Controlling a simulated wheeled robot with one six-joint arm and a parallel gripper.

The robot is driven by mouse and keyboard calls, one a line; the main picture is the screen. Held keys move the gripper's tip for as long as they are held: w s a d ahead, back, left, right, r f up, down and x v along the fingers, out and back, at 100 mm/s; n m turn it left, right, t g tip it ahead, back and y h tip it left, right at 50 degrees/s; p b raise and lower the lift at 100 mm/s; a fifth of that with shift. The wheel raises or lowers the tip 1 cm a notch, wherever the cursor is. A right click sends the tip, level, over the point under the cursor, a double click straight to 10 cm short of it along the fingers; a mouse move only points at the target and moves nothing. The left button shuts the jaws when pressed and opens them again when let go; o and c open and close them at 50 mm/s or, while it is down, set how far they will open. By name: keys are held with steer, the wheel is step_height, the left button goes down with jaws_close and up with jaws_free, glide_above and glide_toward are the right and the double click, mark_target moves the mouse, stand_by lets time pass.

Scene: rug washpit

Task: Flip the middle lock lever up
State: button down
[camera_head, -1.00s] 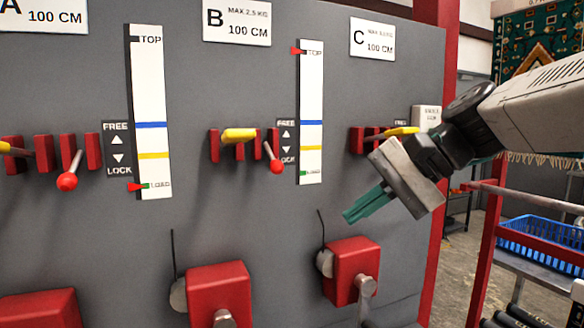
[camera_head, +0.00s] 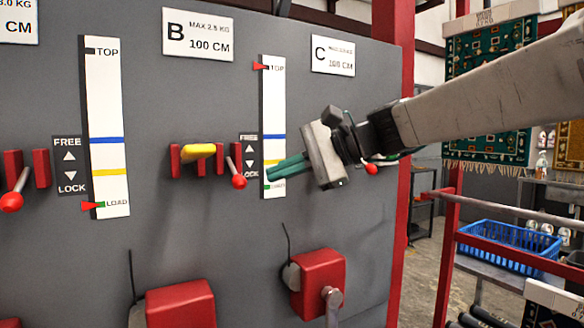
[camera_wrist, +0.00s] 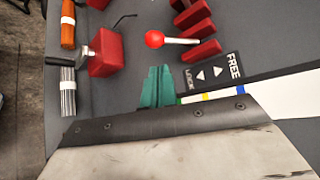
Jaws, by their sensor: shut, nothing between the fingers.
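The middle lock lever, a thin shaft with a red ball (camera_head: 238,181), sits under plate B (camera_head: 197,33) and points down and outward, toward the LOCK end of its label (camera_head: 249,157). In the wrist view the same red ball (camera_wrist: 154,39) shows just beyond my fingertips, with its shaft running into red brackets. My gripper (camera_head: 270,172) is shut and empty, its green fingers in front of the white B scale, to the right of the ball. They also show in the wrist view (camera_wrist: 158,84). No contact with the lever is visible.
A yellow handle (camera_head: 199,151) lies between red brackets left of the lever. Red winch boxes (camera_head: 318,283) with cranks stick out below. The C lever's red ball (camera_head: 371,168) is partly behind my arm. A blue basket (camera_head: 518,243) stands on a rack at right.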

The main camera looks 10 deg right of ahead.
mark_target(234, 172)
steer(key=shift+x, duration=2.75)
steer(key=shift+a+r, duration=0.1)
steer(key=shift+r, duration=0.05)
